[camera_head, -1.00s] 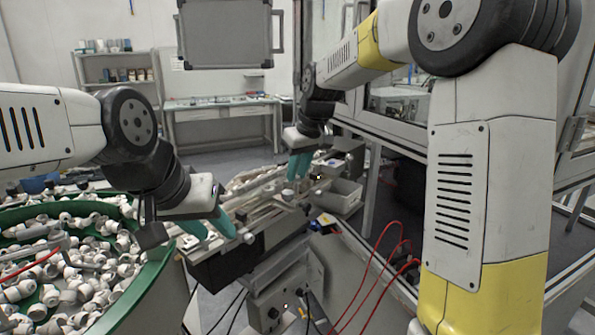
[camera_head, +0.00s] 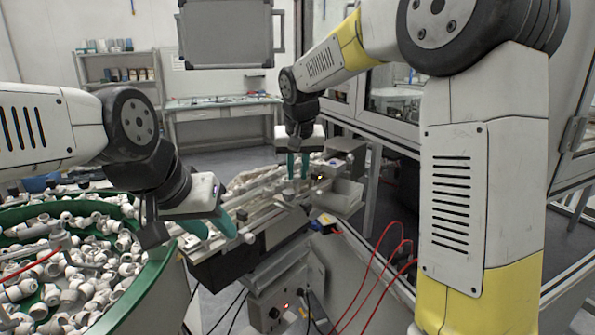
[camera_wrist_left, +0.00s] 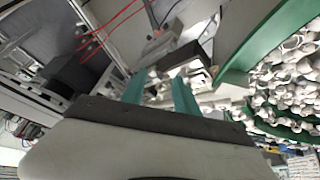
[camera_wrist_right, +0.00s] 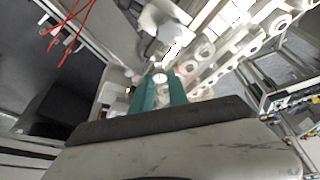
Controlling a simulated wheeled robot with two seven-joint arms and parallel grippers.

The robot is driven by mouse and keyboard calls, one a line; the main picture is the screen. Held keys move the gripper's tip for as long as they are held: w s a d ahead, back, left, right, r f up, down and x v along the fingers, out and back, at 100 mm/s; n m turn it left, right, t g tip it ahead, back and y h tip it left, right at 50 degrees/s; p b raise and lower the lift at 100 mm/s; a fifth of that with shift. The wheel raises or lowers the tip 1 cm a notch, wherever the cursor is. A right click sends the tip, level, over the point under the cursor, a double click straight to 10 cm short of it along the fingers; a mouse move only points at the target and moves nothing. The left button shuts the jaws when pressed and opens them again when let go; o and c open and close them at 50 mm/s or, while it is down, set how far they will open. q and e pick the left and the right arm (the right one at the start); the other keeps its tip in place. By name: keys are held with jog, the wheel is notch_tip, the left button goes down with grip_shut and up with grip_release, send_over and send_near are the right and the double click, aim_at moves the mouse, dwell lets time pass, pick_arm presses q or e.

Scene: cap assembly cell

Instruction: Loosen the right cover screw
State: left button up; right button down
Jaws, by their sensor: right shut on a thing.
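In the right wrist view, a small round pale head, which looks like the right cover screw (camera_wrist_right: 159,78), sits between the tips of my right gripper (camera_wrist_right: 158,84). The fingers are shut on it. In the head view, my right gripper (camera_head: 297,177) points down at the feeder rail assembly (camera_head: 262,206), and the screw is too small to make out. My left gripper (camera_head: 212,233) is over the near end of the rails, its fingers apart with nothing clear between them. It also shows open in the left wrist view (camera_wrist_left: 157,80).
A green-rimmed bowl (camera_head: 160,270) full of white fittings stands at the left. A grey bin (camera_head: 345,195) sits right of the rails. Red hoses (camera_head: 375,270) loop at the right, near a framed machine enclosure. A workbench (camera_head: 222,108) stands at the back.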

jog(key=c, duration=1.3)
grip_release()
jog(key=shift+r, duration=0.1)
jog(key=v, duration=0.7)
jog(key=shift+s+r, duration=0.2)
jog(key=shift+r, duration=0.1)
